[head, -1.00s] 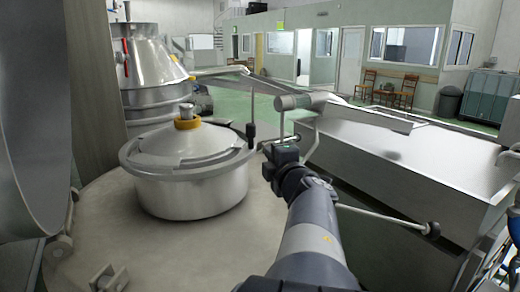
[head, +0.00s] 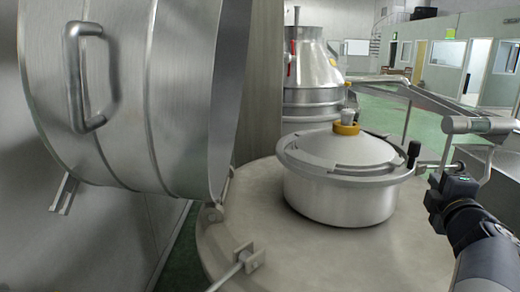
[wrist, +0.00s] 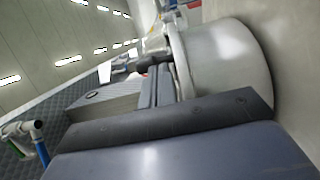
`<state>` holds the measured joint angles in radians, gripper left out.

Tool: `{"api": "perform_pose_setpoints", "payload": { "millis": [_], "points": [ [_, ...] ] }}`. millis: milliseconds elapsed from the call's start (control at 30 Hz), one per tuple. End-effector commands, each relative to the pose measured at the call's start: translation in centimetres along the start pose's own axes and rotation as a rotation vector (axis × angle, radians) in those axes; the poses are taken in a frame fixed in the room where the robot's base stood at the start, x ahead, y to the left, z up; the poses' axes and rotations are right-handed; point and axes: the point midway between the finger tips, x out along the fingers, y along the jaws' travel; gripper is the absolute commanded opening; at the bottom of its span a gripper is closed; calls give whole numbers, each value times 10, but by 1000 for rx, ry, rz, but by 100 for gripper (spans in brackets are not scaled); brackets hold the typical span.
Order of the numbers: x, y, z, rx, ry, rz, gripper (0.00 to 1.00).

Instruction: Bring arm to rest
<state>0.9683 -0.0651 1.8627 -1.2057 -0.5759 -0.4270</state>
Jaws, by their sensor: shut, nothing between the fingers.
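My arm (head: 485,255) reaches up from the lower right corner of the head view. My gripper (head: 440,180) is at its far end, right of the lidded steel pot (head: 340,195) and apart from its rim in the picture. In the wrist view my gripper (wrist: 162,85) is shut, with nothing held between its fingers. A pale round steel wall (wrist: 228,70) stands close beyond it on the right, partly blurred.
A large steel drum with a handle (head: 150,100) fills the left. The pot stands on a broad round steel top (head: 300,245). A conical steel vessel (head: 315,70) stands behind. A horizontal pipe (head: 480,125) lies just beyond my gripper. Open green floor (head: 385,115) shows farther back.

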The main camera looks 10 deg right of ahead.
Motion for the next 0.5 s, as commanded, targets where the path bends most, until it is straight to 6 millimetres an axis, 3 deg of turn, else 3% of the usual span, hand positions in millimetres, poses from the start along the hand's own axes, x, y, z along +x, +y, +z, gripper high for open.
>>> {"api": "perform_pose_setpoints", "payload": {
  "millis": [300,500],
  "points": [
    [54,-1,-1,1,3,-2,0],
    [75,0,0,0,1,-1,0]
  ]
}}
